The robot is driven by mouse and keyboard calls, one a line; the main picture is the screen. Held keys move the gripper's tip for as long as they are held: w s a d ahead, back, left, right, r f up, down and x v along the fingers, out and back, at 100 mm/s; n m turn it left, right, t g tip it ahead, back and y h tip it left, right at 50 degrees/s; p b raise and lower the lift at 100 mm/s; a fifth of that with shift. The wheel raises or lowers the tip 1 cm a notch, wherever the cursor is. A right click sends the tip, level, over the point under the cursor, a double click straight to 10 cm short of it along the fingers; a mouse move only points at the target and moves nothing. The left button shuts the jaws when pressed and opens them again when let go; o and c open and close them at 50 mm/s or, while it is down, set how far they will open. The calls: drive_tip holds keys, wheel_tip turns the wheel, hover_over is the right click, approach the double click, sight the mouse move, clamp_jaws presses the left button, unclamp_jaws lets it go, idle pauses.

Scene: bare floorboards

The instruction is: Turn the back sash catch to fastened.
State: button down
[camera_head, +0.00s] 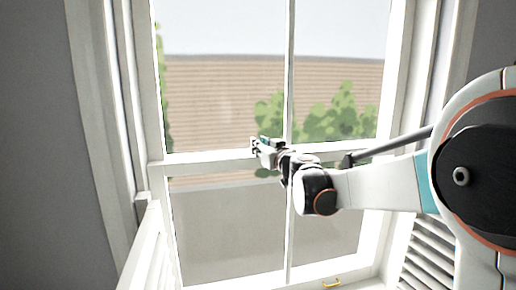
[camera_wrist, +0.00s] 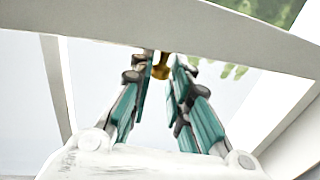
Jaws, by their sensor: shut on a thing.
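The window's sash catch shows in the wrist view as a small brass piece (camera_wrist: 161,67) at the pale meeting rail. My gripper (camera_wrist: 164,60) is at the rail with its teal-lined fingers on either side of this piece, shut on it. In the head view my gripper (camera_head: 256,146) reaches the meeting rail left of the central upright bar and hides the catch. How far the catch is turned cannot be told.
The meeting rail (camera_head: 205,157) crosses the tall white window. A brass handle (camera_head: 331,284) is low on the window. White louvred shutters stand at the left (camera_head: 150,250) and right (camera_head: 428,255).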

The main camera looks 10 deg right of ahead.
drive_tip(key=d+n+y, duration=0.1)
drive_tip(key=y, duration=0.1)
drive_tip(key=n+g+y+b, duration=0.1)
drive_tip(key=y, duration=0.1)
drive_tip(key=shift+s+d+f+n, duration=0.1)
drive_tip(key=shift+s+d+n, duration=0.2)
drive_tip(key=shift+s+d, duration=0.1)
drive_tip(key=shift+d+n+g+y+b, duration=0.1)
drive_tip(key=shift+d+n+g+y, duration=0.65)
drive_tip(key=shift+n+g+y, duration=0.8)
drive_tip(key=shift+d+n+g+y+b, duration=0.1)
drive_tip(key=shift+d+n+g+y, duration=0.65)
drive_tip(key=shift+n+g+y, duration=0.7)
drive_tip(key=shift+d+n+g+y+b, duration=0.1)
drive_tip(key=shift+d+n+g+y, duration=0.65)
drive_tip(key=shift+n+g+y, duration=0.75)
drive_tip(key=shift+g, duration=0.4)
drive_tip(key=c, duration=1.5)
unclamp_jaws()
drive_tip(key=shift+c, duration=0.2)
drive_tip(key=shift+s+d, duration=0.1)
drive_tip(key=shift+d, duration=0.05)
drive_tip(key=v, duration=1.1)
drive_tip(key=shift+d, duration=0.35)
